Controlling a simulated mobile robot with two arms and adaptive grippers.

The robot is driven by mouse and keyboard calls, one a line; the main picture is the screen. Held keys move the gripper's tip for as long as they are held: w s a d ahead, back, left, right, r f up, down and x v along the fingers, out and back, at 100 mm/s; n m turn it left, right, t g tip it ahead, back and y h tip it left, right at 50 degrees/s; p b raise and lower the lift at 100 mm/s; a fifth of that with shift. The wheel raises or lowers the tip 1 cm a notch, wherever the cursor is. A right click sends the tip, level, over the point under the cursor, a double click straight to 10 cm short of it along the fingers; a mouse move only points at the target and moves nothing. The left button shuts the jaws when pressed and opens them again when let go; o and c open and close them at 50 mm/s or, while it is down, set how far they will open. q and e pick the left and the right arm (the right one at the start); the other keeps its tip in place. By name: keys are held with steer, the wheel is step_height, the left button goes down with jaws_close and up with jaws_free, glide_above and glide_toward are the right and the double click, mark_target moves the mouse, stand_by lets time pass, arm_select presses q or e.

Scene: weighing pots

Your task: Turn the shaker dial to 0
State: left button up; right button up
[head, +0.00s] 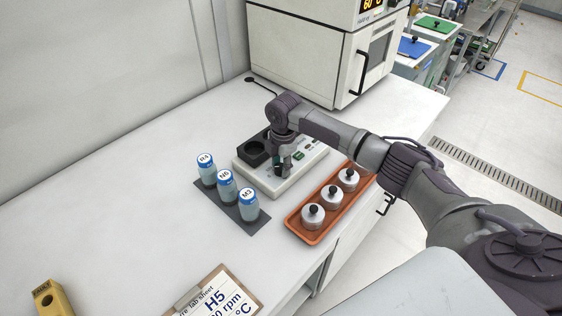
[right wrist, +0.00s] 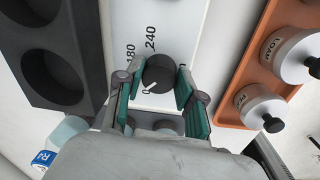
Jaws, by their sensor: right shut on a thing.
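The shaker (head: 262,181) is a pale flat box on the bench with a black holder block (head: 254,152) on top. Its dark round dial (right wrist: 160,72) shows in the right wrist view, with printed 0, 180 and 240 beside it. The dial's white pointer line points down-left at the 0 mark. My right gripper (head: 281,168) reaches down onto the shaker; in the right wrist view its teal pads (right wrist: 159,90) stand on either side of the dial, shut on it. The gripper hides the dial in the head view. My left gripper is out of view.
Several blue-capped bottles (head: 226,184) stand on a dark mat left of the shaker. An orange tray (head: 296,229) with lidded pots (head: 331,197) lies close on its right. A white oven (head: 310,55) stands behind. A clipboard (head: 205,285) lies in front.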

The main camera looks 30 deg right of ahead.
steer(key=shift+n, duration=2)
steer(key=o, duration=1.1)
steer(key=shift+o, duration=0.2)
steer(key=shift+r, duration=0.1)
step_height(320, 180, up, 12)
steer(key=shift+s+d, duration=0.2)
steer(key=shift+s, duration=0.1)
